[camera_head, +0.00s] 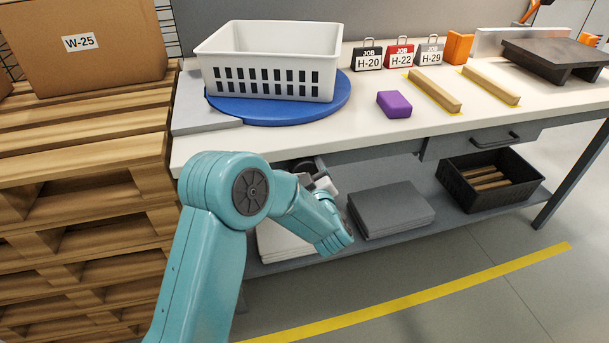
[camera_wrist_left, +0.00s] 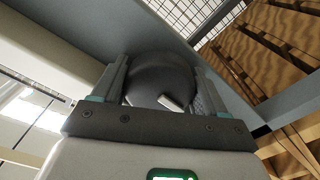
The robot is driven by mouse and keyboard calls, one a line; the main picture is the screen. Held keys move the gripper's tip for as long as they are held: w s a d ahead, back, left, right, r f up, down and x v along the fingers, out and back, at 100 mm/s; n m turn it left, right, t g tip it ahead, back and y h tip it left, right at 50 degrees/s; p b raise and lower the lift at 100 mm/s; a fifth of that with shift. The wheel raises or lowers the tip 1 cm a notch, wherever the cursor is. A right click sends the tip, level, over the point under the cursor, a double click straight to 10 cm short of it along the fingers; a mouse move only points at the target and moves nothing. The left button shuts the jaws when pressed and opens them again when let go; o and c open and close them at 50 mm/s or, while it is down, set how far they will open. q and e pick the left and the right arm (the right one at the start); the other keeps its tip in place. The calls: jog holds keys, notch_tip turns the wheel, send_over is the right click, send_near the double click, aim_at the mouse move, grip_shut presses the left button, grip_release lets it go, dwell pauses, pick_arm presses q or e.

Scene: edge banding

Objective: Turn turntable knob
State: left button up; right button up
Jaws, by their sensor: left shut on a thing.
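The blue turntable (camera_head: 330,104) lies on the bench top under a white slotted basket (camera_head: 270,62). The dark round knob (camera_wrist_left: 163,78) shows in the left wrist view under the bench, with a small pale mark on its face. My left gripper (camera_wrist_left: 158,84) has one finger on each side of the knob and is shut on it. In the head view my left gripper (camera_head: 312,174) is just below the bench's front edge, partly hidden by my arm. The knob cannot be made out clearly there. My right gripper is not in view.
A cardboard box (camera_head: 85,45) rests on stacked pallets (camera_head: 85,210) at the left. Grey sheets (camera_head: 390,209) and a black crate (camera_head: 488,181) fill the lower shelf.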

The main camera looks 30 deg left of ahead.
pick_arm(q)
jog(key=shift+f, duration=0.15)
jog(key=shift+d, duration=0.1)
jog(key=o, duration=1)
jog(key=shift+o, duration=0.2)
